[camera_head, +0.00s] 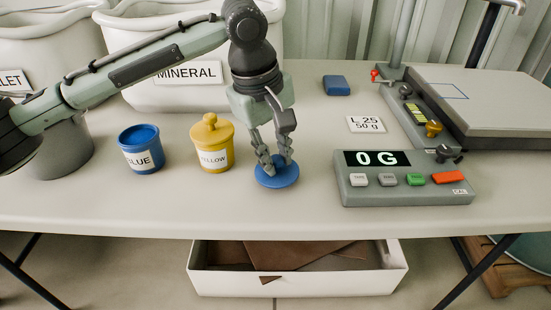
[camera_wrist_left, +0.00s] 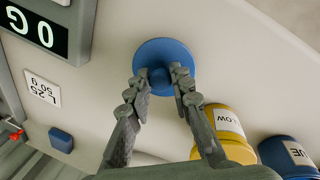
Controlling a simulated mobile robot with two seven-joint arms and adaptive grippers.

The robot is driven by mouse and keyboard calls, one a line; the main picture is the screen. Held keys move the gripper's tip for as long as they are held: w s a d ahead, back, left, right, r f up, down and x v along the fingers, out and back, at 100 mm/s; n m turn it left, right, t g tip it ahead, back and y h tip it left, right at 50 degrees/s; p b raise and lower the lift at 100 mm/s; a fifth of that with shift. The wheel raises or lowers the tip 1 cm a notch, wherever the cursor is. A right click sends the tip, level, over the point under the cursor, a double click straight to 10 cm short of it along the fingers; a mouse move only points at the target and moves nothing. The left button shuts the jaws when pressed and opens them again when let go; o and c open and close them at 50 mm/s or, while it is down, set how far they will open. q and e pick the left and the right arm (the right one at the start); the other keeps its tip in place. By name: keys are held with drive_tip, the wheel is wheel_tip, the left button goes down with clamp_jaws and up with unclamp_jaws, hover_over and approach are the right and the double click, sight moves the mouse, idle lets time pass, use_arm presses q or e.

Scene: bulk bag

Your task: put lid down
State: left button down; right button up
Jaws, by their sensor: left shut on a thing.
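A round blue lid (camera_head: 277,176) is at the front middle of the table, at or just above its surface; I cannot tell which. My left gripper (camera_head: 274,164) points down and is shut on the lid's knob. The left wrist view also shows the lid (camera_wrist_left: 163,54) with the fingers (camera_wrist_left: 160,78) on both sides of its knob. The blue jar (camera_head: 141,152) labelled BLUE stands open at the left, with blue contents visible. The yellow jar (camera_head: 212,150) stands beside it with its yellow lid on. My right gripper is not in view.
A scale readout (camera_head: 405,177) showing 0 G is right of the lid. Behind it are a card (camera_head: 366,124) reading L 25 50 g, a small blue block (camera_head: 335,85) and a scale platform (camera_head: 490,95). A MINERAL bin (camera_head: 150,97) stands at the back. The table's front edge is near.

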sight(264, 178)
use_arm(q)
drive_tip(key=shift+f, duration=0.45)
drive_tip(key=c, duration=1.3)
unclamp_jaws()
drive_tip(key=shift+c, duration=0.2)
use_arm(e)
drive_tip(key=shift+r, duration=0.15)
use_arm(q)
drive_tip(key=p+v, duration=0.1)
drive_tip(key=v, duration=1.1)
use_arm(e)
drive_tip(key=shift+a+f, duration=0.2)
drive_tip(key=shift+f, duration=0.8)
